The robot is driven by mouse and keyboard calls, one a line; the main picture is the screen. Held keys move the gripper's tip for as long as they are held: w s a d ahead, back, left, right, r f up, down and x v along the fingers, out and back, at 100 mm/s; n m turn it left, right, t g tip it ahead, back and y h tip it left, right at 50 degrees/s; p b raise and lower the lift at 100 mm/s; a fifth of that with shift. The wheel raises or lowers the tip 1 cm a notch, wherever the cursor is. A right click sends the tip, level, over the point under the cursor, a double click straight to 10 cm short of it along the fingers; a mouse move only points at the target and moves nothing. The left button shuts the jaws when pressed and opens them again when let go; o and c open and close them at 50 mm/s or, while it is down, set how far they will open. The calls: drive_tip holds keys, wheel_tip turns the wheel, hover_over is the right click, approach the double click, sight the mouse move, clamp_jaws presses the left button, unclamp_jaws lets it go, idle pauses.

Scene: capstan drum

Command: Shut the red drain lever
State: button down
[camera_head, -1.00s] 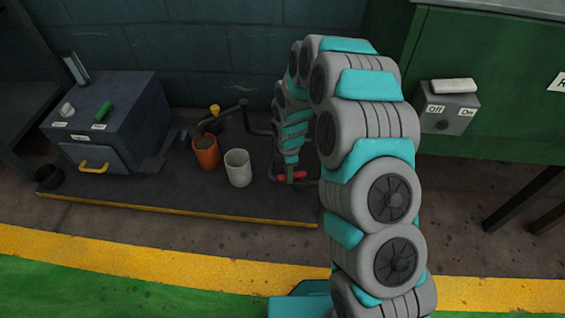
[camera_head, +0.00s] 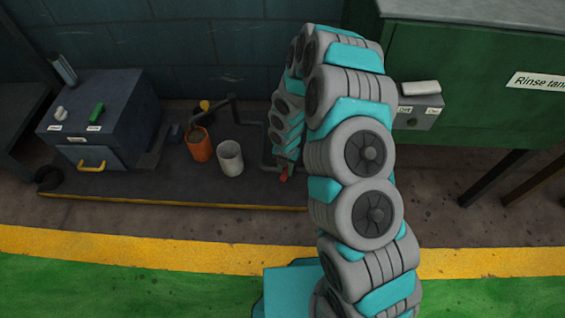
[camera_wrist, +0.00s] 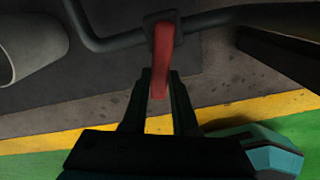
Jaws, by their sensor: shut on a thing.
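The red drain lever (camera_wrist: 163,55) is in the wrist view, joined to a dark valve block on the grey pipe (camera_wrist: 120,42). It stands across the pipe and points towards my gripper. My gripper (camera_wrist: 160,76) has one finger on each side of the lever and is shut on it. In the head view only a small red bit of the lever (camera_head: 284,175) shows below my arm, beside the pipe. My arm hides most of the gripper there.
A white cup (camera_head: 230,158) and an orange cup (camera_head: 199,144) stand left of the lever on a dark platform with a yellow edge (camera_head: 180,202). A dark box (camera_head: 95,115) stands further left. The green rinse tank (camera_head: 470,90) is at the right. The floor in front is clear.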

drive_tip(key=shift+s+d+r+n+p, duration=0.15)
drive_tip(key=shift+d+n+p, duration=0.3)
drive_tip(key=shift+n+p, duration=0.65)
drive_tip(key=shift+d+n+p, duration=0.3)
drive_tip(key=shift+n+p, duration=0.3)
drive_tip(key=shift+n, duration=0.1)
drive_tip(key=c, duration=0.7)
unclamp_jaws()
drive_tip(key=shift+r, duration=3.75)
drive_tip(key=shift+s, duration=0.1)
